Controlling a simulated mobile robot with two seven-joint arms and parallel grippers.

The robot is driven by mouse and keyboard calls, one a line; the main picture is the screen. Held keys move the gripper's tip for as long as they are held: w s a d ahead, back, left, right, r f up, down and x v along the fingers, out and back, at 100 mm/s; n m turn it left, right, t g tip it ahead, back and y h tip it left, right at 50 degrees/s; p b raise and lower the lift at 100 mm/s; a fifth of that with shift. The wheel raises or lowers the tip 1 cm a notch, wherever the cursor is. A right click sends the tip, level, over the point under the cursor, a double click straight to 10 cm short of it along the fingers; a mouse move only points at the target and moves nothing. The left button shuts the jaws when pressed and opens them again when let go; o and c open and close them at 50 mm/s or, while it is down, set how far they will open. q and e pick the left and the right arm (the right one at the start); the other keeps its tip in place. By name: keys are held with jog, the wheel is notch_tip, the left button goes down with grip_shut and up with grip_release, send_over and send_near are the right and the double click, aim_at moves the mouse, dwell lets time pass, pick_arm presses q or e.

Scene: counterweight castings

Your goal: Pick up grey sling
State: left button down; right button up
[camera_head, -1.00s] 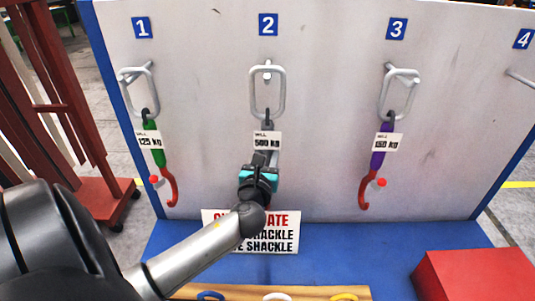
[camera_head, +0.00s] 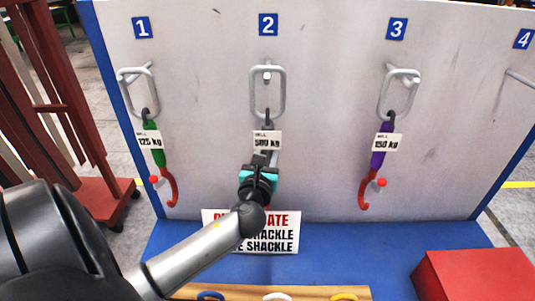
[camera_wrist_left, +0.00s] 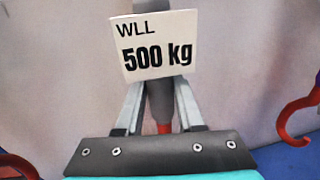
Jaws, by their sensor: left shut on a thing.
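The grey sling (camera_wrist_left: 158,98) hangs from its metal ring (camera_head: 268,92) on the hook under number 2. Its white tag (camera_head: 267,141) reads 500 kg, and the tag also shows large in the left wrist view (camera_wrist_left: 153,45). My left gripper (camera_wrist_left: 158,120) is shut on the grey sling just below the tag, with one finger on each side. In the head view my left gripper (camera_head: 264,164) hides most of the sling's lower part. A bit of red shows below the grey part in the wrist view. My right gripper is not in view.
A green sling (camera_head: 153,143) hangs at number 1 and a purple sling (camera_head: 381,150) at number 3, both with red hooks. A sign (camera_head: 284,232) stands below the sling. A red box (camera_head: 476,276) is at the lower right. Hook 4 (camera_head: 520,77) looks bare.

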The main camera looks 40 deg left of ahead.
pick_arm(q)
jog(key=shift+r, duration=0.3)
